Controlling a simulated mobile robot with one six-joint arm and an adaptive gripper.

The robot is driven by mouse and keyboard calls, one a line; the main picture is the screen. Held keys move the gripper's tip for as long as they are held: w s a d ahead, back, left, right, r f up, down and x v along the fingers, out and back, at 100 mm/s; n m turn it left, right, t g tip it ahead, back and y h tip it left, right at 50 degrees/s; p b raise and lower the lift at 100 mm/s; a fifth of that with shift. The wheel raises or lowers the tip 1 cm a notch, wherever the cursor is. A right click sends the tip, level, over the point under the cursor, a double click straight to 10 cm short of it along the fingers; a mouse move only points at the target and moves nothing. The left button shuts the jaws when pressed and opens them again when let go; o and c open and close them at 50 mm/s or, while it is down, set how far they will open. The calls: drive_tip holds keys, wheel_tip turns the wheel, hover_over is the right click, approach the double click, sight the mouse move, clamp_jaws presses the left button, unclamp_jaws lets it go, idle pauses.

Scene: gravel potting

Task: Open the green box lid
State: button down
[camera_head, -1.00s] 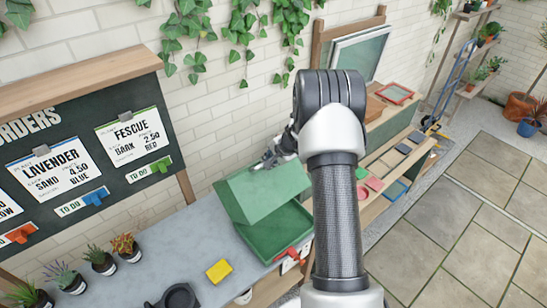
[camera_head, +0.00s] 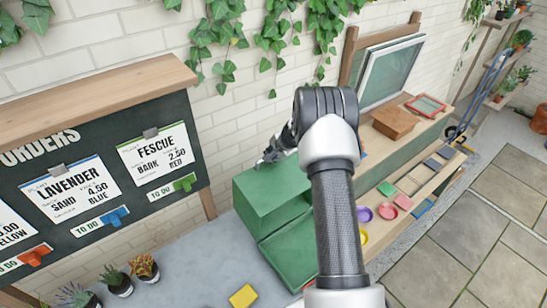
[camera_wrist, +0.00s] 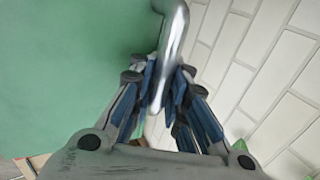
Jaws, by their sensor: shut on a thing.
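The green box (camera_head: 291,252) stands on the grey bench, partly hidden by my arm at its right. Its green lid (camera_head: 262,196) is raised at the back, and the open box shows in front of it. My gripper (camera_head: 272,157) is at the lid's far upper edge. In the wrist view my gripper (camera_wrist: 158,105) is shut on a bent metal handle (camera_wrist: 174,40). The green lid surface (camera_wrist: 65,70) fills the left of that view.
A yellow block (camera_head: 243,296) and potted plants (camera_head: 143,267) are on the bench in front. The order board (camera_head: 95,190) stands at the left. A brick wall (camera_head: 235,120) rises close behind my gripper. Shelves with coloured trays (camera_head: 387,211) lie at the right.

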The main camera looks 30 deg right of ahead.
drive_tip(key=shift+w+d+r, duration=0.1)
drive_tip(key=shift+w+r, duration=0.2)
drive_tip(key=shift+w, duration=0.25)
drive_tip(key=c, duration=1.8)
unclamp_jaws()
drive_tip(key=shift+o, duration=1.2)
drive_tip(key=shift+s+f, duration=0.15)
drive_tip(key=shift+f, duration=0.05)
drive_tip(key=shift+s, duration=0.1)
drive_tip(key=v, duration=1.2)
